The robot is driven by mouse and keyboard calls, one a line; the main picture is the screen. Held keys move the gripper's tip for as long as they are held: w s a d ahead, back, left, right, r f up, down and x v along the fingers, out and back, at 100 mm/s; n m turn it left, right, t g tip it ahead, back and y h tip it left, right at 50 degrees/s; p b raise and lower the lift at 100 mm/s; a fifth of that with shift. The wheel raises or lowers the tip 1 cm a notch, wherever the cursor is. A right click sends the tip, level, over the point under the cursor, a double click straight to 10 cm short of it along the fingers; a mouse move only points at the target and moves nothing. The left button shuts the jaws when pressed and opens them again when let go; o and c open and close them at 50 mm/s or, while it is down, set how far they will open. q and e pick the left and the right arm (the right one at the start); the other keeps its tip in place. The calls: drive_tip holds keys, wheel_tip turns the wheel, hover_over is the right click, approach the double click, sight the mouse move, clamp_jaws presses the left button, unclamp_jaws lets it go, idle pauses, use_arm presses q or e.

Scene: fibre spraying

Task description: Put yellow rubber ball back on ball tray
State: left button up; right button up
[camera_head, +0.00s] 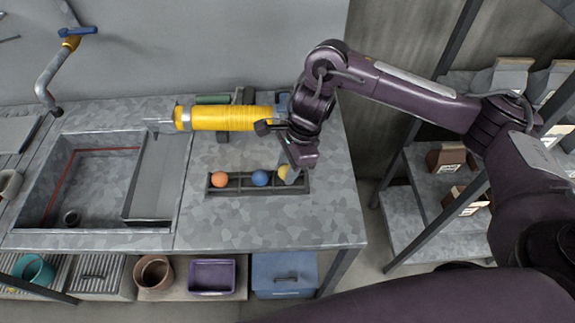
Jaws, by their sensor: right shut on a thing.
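The ball tray (240,189) is a dark, narrow rack on the grey worktop. An orange ball (220,179) sits at its left and a blue ball (260,177) near its middle. The yellow rubber ball (284,172) is at the tray's right part, partly hidden by my right gripper (289,176). My right gripper points down at the tray and is shut on the yellow ball. I cannot tell whether the ball touches the tray. My left gripper is out of view.
A yellow cylindrical tool (232,118) with a metal tip is behind the tray, close to my right wrist. A sink (95,180) with a tap (50,75) is at the left. Shelves (415,212) with bags stand at the right. Worktop in front of the tray is clear.

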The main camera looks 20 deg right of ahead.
drive_tip(key=shift+f, duration=0.2)
drive_tip(key=o, duration=1)
drive_tip(key=shift+o, duration=0.2)
drive_tip(key=shift+r, duration=0.2)
drive_tip(key=shift+w+r, duration=0.1)
drive_tip(key=shift+r, duration=0.15)
drive_tip(key=p+v, duration=0.1)
drive_tip(key=v, duration=1)
drive_tip(key=shift+d+r, duration=0.2)
drive_tip(key=shift+r, duration=0.05)
